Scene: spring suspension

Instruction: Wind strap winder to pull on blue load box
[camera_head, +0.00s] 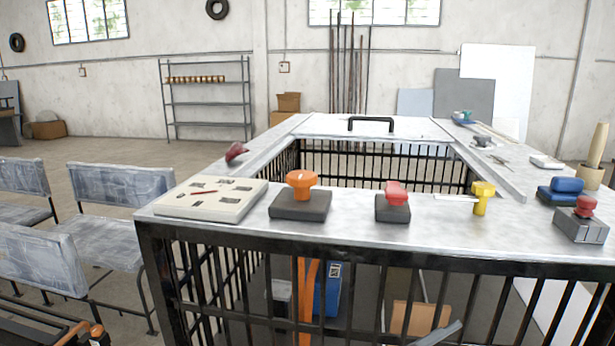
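An orange knob (301,182) stands on a dark grey block (300,205) on the near counter; it looks like the strap winder, though no label confirms it. An orange strap (305,300) hangs below the counter, behind the black bars, roughly under that knob. The blue load box (329,290), with a small label near its top, is behind the bars just right of the strap. The bars partly hide it, and I cannot tell whether the strap is attached to it.
A white panel (212,199) lies left of the orange knob. A red knob (396,193) on a grey block and a yellow tap-like handle (481,198) stand to its right. Blue (566,187) and red-topped (583,220) items sit farther right. Chairs (100,235) stand at left.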

